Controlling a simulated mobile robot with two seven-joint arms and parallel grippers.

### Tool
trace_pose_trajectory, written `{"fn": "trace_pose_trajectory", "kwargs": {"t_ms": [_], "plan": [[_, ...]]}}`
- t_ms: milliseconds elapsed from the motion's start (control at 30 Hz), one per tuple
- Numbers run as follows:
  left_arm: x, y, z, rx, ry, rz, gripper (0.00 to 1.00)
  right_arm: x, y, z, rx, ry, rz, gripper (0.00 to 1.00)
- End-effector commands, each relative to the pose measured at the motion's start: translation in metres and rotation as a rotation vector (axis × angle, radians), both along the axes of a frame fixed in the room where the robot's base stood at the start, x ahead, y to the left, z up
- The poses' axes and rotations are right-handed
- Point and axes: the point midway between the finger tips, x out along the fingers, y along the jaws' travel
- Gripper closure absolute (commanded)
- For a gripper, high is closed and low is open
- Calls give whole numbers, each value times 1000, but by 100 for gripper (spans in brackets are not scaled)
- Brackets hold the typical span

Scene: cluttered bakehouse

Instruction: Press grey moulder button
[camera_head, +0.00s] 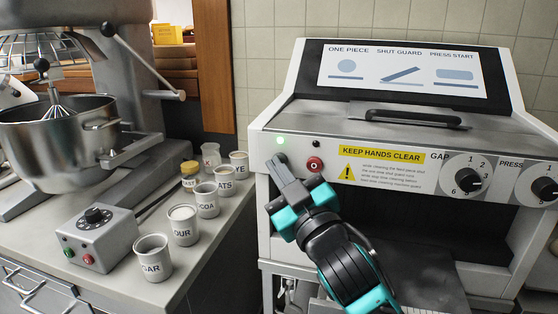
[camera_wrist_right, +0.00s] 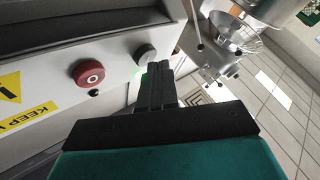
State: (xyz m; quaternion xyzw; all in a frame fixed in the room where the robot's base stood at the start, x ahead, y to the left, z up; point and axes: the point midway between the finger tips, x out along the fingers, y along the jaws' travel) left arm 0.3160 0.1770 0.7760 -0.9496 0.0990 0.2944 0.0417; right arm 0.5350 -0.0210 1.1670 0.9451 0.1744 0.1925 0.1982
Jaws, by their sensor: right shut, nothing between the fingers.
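The moulder (camera_head: 400,125) is a white machine with a control strip on its front. The grey button (camera_wrist_right: 146,54) shows in the right wrist view beside the red button (camera_wrist_right: 89,73), with a green glow near it. In the head view, my right gripper (camera_head: 275,161) is shut and empty, its tips at the left end of the strip, largely covering the grey button. The right wrist view shows the shut fingers (camera_wrist_right: 155,72) very close to the grey button; I cannot tell whether they touch. The red button (camera_head: 315,164) is just right of the tips. My left gripper is not in view.
A green lamp (camera_head: 280,141) is lit above the tips. Dials (camera_head: 467,181) sit further right on the strip. Left of the moulder, a counter holds several labelled cups (camera_head: 183,225), a control box (camera_head: 98,238) and a mixer with a steel bowl (camera_head: 60,140).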

Motion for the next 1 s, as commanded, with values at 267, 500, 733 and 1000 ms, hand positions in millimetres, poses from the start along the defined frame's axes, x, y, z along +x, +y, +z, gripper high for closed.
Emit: {"fn": "trace_pose_trajectory", "kwargs": {"t_ms": [267, 500, 733, 1000], "plan": [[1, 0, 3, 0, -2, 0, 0, -9, 3, 0, -1, 0, 0, 100], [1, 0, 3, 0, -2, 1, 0, -11, 4, 0, 0, -1, 1, 100], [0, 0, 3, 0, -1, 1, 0, -30, 10, 0, 4, 0, 3, 100], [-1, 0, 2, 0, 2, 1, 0, -53, 17, 0, 2, 0, 1, 100]]}}
